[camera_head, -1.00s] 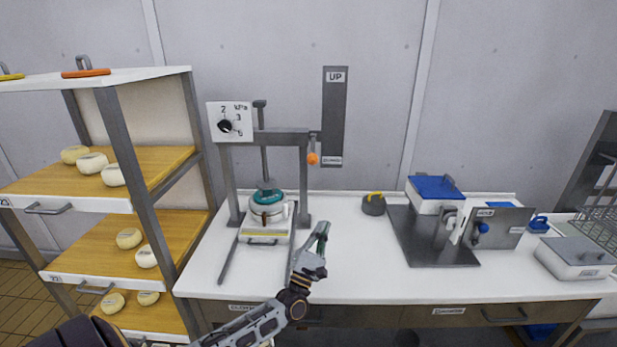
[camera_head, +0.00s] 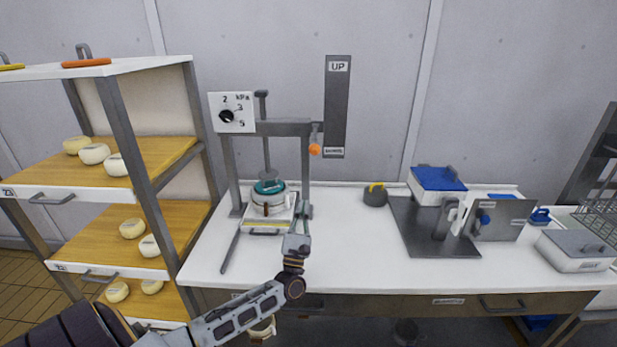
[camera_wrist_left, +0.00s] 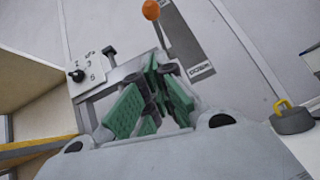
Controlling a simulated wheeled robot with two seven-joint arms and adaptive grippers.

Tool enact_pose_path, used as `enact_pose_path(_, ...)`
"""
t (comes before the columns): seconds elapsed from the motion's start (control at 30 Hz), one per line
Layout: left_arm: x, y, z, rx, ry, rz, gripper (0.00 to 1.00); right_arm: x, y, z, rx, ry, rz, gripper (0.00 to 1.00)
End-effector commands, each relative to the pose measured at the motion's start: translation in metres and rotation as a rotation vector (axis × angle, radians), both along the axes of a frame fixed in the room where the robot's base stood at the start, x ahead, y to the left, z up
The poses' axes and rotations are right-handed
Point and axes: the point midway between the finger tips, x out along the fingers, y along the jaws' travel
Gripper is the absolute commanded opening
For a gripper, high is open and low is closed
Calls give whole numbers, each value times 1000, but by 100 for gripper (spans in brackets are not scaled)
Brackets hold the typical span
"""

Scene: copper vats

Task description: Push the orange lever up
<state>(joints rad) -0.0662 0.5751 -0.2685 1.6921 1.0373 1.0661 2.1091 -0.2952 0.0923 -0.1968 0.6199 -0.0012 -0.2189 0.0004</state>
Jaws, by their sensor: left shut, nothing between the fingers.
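The orange lever (camera_head: 315,150) has a round orange knob on a short stem. It hangs at the right post of the grey press frame (camera_head: 283,127), at the lower end of an upright grey plate (camera_head: 338,105) marked UP at its top. The knob also shows at the top of the left wrist view (camera_wrist_left: 151,9). My left gripper (camera_head: 303,212) is below the knob, in front of the press, and apart from the lever. Its green fingers (camera_wrist_left: 153,95) are shut and empty. My right gripper is not in view.
A white and teal pot (camera_head: 268,205) sits in the press beside my left gripper. A dark weight with a yellow handle (camera_head: 375,195) stands to the right. A metal fixture with a blue-lidded box (camera_head: 438,186) is farther right. The table's front middle is clear.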

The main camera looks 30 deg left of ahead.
Motion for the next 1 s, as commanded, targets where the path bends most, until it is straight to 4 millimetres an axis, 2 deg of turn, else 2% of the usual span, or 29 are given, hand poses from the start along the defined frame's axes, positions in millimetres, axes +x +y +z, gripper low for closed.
enact_pose_path(0.37,16,6,19,1,-1,1,0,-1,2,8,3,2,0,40)
enact_pose_path(0.73,44,16,50,1,-1,1,0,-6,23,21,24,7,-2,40)
enact_pose_path(1.0,64,24,71,2,-1,0,0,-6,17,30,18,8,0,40)
